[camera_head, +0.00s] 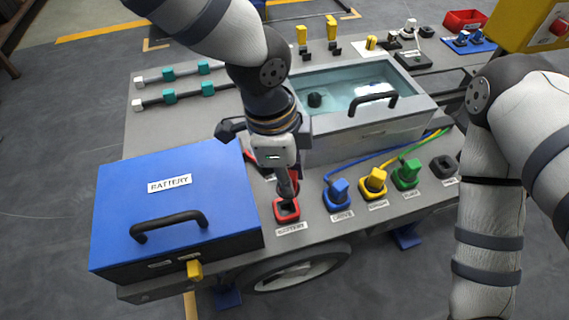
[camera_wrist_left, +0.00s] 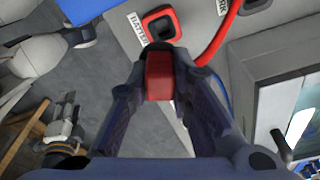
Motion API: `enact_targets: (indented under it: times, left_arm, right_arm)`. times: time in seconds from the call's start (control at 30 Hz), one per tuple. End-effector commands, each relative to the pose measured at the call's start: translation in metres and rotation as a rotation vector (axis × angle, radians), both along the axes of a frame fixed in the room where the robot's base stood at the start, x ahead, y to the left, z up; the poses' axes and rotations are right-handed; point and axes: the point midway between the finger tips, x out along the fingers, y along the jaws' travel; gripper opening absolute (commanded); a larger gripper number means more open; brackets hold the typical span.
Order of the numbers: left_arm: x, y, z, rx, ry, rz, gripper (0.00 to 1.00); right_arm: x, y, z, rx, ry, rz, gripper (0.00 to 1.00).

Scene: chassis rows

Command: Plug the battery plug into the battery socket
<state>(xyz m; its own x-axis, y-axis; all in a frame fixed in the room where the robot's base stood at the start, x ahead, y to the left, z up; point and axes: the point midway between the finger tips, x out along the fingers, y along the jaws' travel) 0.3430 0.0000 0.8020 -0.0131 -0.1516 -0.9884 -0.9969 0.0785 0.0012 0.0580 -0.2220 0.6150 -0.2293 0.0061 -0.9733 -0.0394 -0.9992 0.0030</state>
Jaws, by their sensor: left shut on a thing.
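My left gripper (camera_wrist_left: 159,70) is shut on the red battery plug (camera_wrist_left: 159,76), which sits between its fingertips in the left wrist view. The battery socket (camera_head: 287,209) is a red square ring with a dark opening, on the grey deck above a BATTERY label. It also shows in the left wrist view (camera_wrist_left: 174,14), just beyond the plug. In the head view my left gripper (camera_head: 288,188) points down just above the socket and hides most of the plug. The plug appears apart from the socket. What looks like my right gripper (camera_wrist_left: 65,112) is small at the lower left of the wrist view.
A blue BATTERY box (camera_head: 180,205) with a black handle stands left of the socket. A glass-topped grey box (camera_head: 365,133) stands behind it. Blue (camera_head: 338,193), yellow (camera_head: 373,182) and green (camera_head: 407,172) plugs stand in a row to the right. A red cable (camera_wrist_left: 220,38) runs beside my left gripper.

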Motion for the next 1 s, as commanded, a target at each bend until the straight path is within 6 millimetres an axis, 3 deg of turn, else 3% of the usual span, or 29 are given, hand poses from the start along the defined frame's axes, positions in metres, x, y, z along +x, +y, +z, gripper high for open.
enact_targets:
  times: [0.27,0.6,1.0]
  left_arm:
    - [0.006,0.001,-0.013,0.002,-0.002,-0.045,0.0]
    - [0.005,0.001,-0.052,0.002,0.001,-0.045,0.0]
    - [0.006,0.001,-0.05,0.0,-0.009,-0.042,0.0]
  right_arm:
    - [-0.005,0.0,-0.005,-0.001,0.017,-0.001,0.4]
    - [-0.025,0.0,-0.026,-0.001,0.088,0.001,0.4]
    - [-0.025,-0.001,-0.026,-0.001,0.086,0.002,0.4]
